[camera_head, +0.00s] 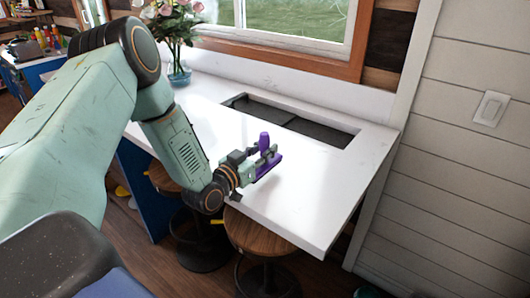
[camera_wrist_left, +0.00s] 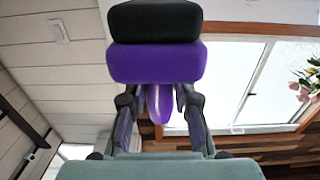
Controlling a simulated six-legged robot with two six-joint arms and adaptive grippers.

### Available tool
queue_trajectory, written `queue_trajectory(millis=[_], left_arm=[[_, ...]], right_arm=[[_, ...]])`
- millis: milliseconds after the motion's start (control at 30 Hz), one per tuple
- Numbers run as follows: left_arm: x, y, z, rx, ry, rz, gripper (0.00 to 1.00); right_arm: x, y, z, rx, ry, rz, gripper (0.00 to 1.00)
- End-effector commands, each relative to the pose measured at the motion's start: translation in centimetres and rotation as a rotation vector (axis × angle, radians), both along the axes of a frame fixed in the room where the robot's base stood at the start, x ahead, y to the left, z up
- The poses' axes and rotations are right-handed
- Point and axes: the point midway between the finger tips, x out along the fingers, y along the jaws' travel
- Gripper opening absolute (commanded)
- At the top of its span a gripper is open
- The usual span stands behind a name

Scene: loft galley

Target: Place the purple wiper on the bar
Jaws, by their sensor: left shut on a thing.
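The purple wiper (camera_head: 264,141) is in my left gripper (camera_head: 262,160), over the white bar (camera_head: 200,120) near its front edge. In the left wrist view the wiper (camera_wrist_left: 157,62) shows as a purple block with a black layer and a purple handle. The two fingers of my left gripper (camera_wrist_left: 159,108) are shut on the handle, one on each side. In the head view I cannot tell whether the wiper touches the bar top. My right gripper is not in view.
A dark recessed panel (camera_head: 290,122) is set in the bar toward the window. A glass vase (camera_head: 179,74) with pink flowers stands at the bar's far left. A round wooden stool (camera_head: 256,236) stands below the front edge. The bar's right end is clear.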

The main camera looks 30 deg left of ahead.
Motion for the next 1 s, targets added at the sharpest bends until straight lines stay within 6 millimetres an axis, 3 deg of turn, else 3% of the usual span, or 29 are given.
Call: queue_trajectory(millis=[900, 933, 1000], left_arm=[[0.2, -0.1, -2.0, -0.001, 0.000, -0.001, 0.00], [0.1, -0.1, -2.0, -0.001, 0.002, -0.002, 0.26], [0.1, -0.1, -2.0, -0.001, 0.003, -0.002, 0.32]], right_arm=[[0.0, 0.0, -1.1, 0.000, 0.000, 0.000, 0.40], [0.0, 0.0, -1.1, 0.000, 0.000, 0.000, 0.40], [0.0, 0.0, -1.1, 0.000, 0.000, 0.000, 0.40]])
